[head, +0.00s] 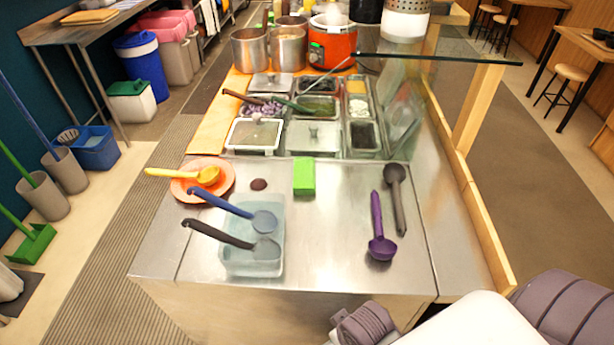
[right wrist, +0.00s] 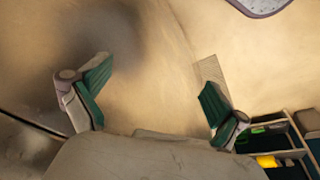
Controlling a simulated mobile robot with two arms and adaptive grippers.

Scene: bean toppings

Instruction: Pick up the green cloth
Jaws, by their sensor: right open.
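The green cloth (head: 304,176) is a small bright green folded block lying flat on the steel counter (head: 335,255), near its middle. It sits just in front of the topping pans, with bare steel around it. My right gripper (right wrist: 155,92) shows in the right wrist view, with its two green-padded fingers spread wide and nothing between them. I cannot make out the cloth in that view. Grey and white parts of my arm show at the bottom right of the head view, well away from the cloth. My left gripper is not in view.
Left of the cloth are a dark red lump (head: 258,184), an orange plate (head: 219,180) with a yellow ladle, and a clear tub (head: 240,268) with two ladles. A purple scoop (head: 381,240) and a dark ladle (head: 395,190) lie right.

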